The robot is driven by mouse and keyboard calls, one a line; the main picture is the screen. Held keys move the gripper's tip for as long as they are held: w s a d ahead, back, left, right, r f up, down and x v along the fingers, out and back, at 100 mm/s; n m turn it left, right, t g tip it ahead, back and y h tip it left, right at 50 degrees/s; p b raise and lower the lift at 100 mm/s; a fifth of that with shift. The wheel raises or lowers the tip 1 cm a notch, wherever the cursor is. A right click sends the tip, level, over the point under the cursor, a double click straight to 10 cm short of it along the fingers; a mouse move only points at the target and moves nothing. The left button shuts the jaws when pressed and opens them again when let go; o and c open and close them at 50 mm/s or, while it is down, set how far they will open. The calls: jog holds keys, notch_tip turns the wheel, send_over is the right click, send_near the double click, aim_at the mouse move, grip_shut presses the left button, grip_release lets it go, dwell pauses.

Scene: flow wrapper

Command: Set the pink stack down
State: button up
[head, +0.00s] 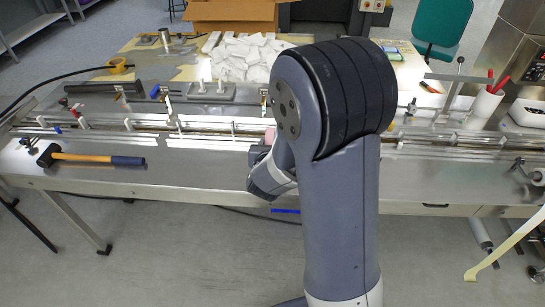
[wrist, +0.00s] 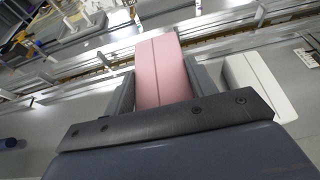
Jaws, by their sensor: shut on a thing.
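The pink stack (wrist: 162,72) shows in the wrist view as two pink blocks side by side with a seam between them. My gripper (wrist: 162,85) is shut on it, with one grey finger on each side. In the head view only a small bit of pink (head: 270,135) shows beside my arm, at the conveyor's edge. I cannot tell whether the stack touches the surface below.
A white block (wrist: 255,85) lies right of my gripper in the wrist view. The long conveyor (head: 200,140) runs across the metal table. A hammer (head: 95,158) lies at the left front. White packets (head: 245,55) are heaped at the back. A cup with red pens (head: 485,105) stands at right.

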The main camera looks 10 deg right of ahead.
jog(key=f+b, duration=0.1)
jog(key=b, duration=0.2)
jog(key=shift+w+a+f, duration=0.15)
jog(key=shift+w+f, duration=0.15)
jog(key=shift+f, duration=0.1)
jog(key=shift+b, duration=0.75)
jog(key=shift+a+b, duration=0.2)
jog(key=shift+b, duration=0.5)
jog(key=shift+f+b, duration=1.85)
jog(key=shift+f, duration=1.4)
jog(key=shift+f+b, duration=0.6)
jog(key=shift+b, duration=0.2)
jog(key=o, duration=1.1)
